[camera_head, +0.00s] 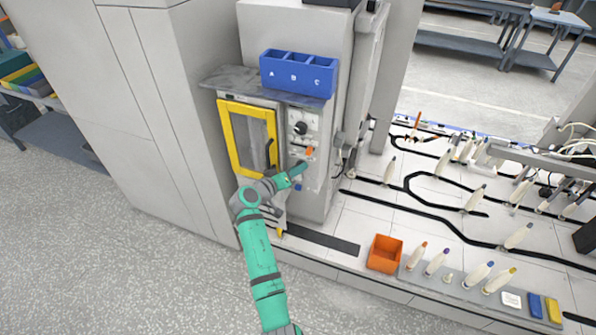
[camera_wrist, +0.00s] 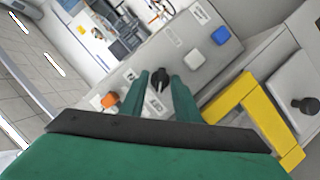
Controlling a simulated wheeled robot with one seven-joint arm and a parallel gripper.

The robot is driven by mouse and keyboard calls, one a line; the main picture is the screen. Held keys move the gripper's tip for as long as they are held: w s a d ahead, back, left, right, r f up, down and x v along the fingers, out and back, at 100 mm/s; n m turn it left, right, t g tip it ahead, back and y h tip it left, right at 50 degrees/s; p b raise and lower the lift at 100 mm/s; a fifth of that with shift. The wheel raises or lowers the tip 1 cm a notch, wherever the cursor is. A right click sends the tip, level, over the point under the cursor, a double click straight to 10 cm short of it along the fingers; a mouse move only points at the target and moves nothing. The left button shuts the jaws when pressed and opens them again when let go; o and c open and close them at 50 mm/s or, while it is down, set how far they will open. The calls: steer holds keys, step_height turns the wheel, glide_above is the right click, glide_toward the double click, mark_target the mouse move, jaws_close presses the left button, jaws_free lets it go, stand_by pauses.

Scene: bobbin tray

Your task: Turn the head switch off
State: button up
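The head switch appears to be the small black rotary switch (camera_wrist: 160,78) on the grey machine panel in the wrist view. My gripper (camera_wrist: 159,84) is open, with one green finger on each side of the switch. Gaps seem to show between fingers and switch, but I cannot tell whether either touches. In the head view my gripper (camera_head: 302,166) is at the panel (camera_head: 312,182), just below an orange button (camera_head: 309,151), and hides the switch. The orange button also shows left of the fingers in the wrist view (camera_wrist: 109,100). The switch's on or off position is unclear.
A white button (camera_wrist: 194,62) and a blue button (camera_wrist: 219,35) are close by on the panel. A larger black knob (camera_head: 300,128) sits higher. A yellow-framed door (camera_head: 231,140) is beside the panel. A blue bin (camera_head: 297,84) is above; an orange box (camera_head: 385,244) stands lower right.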

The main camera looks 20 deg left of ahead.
steer(key=v, duration=1.1)
steer(key=shift+a, duration=0.2)
steer(key=shift+w+f, duration=0.1)
steer(key=s+d+f+n+g+y, duration=0.1)
steer(key=s+d+f+y, duration=0.2)
steer(key=f, duration=0.4)
steer(key=s+d+f, duration=0.4)
steer(key=s+f, duration=0.2)
steer(key=f, duration=0.1)
steer(key=s+d+f+y, duration=0.1)
steer(key=s+d+f, duration=0.2)
steer(key=s, duration=0.3)
steer(key=s+d+f+y, duration=0.1)
steer(key=s+d+f, duration=0.25)
steer(key=s, duration=0.25)
steer(key=s+d+r+m+y, duration=0.15)
steer(key=s+d, duration=0.25)
steer(key=s, duration=0.4)
steer(key=s+d+r+m+h, duration=0.1)
steer(key=s+d+r+m, duration=0.2)
steer(key=s, duration=0.4)
steer(key=s+d+r+m+t, duration=0.1)
steer(key=s+d+r, duration=0.3)
steer(key=s+r, duration=0.1)
steer(key=s+d+r+t+h, duration=0.1)
steer(key=s+d+r, duration=0.2)
steer(key=s+r, duration=0.3)
steer(key=shift+s+d+r+m, duration=0.2)
steer(key=shift+d+r+m, duration=0.15)
steer(key=shift+r, duration=0.6)
